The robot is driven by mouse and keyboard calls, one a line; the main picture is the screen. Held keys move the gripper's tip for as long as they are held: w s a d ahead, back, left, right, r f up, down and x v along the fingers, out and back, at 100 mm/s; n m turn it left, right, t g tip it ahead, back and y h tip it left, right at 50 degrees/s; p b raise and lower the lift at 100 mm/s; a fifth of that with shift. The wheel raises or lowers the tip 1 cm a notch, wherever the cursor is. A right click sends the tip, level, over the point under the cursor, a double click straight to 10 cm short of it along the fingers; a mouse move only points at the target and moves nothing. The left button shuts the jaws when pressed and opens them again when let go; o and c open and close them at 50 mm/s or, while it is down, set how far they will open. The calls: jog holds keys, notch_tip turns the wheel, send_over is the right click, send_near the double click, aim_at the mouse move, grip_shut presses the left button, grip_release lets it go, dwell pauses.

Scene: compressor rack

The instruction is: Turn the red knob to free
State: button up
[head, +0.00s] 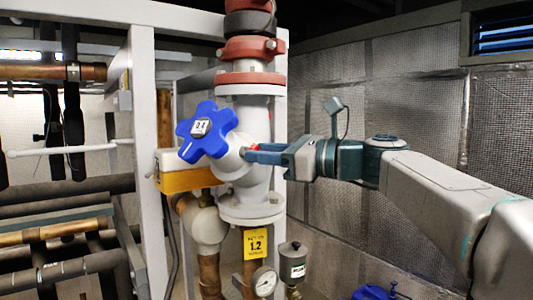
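The red knob (254,147) shows only as a small red patch on the right side of the white valve body (252,175). My gripper (249,154) reaches in from the right, with its blue fingers level and their tips at the knob. The fingers cover most of the knob, so its setting is hidden. I cannot tell whether they are closed on it or only beside it.
A blue star-shaped handwheel (206,131) marked 24 is left of my fingertips. A yellow and white box (188,172) sits below it. A white post (146,150) stands further left. A gauge (264,281) and a grey canister (293,262) are below.

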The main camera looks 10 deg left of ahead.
jog(key=shift+f+n+b, duration=0.15)
jog(key=shift+n+b, duration=5.55)
jog(key=shift+n, duration=2.5)
jog(key=o, duration=1)
jog(key=shift+s+d, duration=0.1)
jog(key=shift+d, duration=0.05)
